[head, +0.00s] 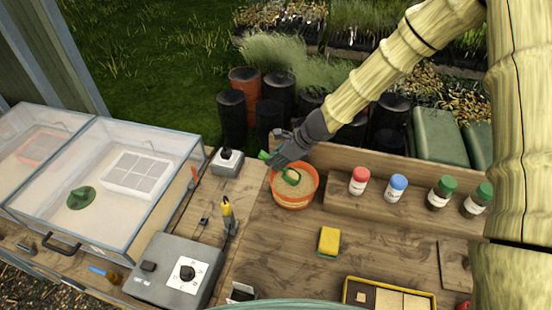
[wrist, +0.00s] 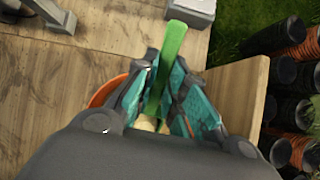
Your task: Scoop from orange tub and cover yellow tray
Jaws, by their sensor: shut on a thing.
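The orange tub (head: 295,204) stands on the wooden bench and holds pale brown loose material. My gripper (head: 281,160) is at the tub's upper left edge, shut on a green scoop (head: 291,177). The scoop's bowl is over or in the tub; I cannot tell whether it touches the fill. In the wrist view the scoop's handle (wrist: 173,45) sticks out between the teal finger pads, with a bit of the tub's orange rim (wrist: 104,92) behind. The yellow tray (head: 390,285) lies at the bottom edge, partly cut off, with pale and brown sections inside.
A yellow sponge (head: 329,240) lies between tub and tray. Bottles with red (head: 359,181), blue (head: 396,187) and green caps stand on a raised shelf at right. A grey control box (head: 175,270) and clear-lidded cases (head: 108,190) are at left. The bench middle is mostly clear.

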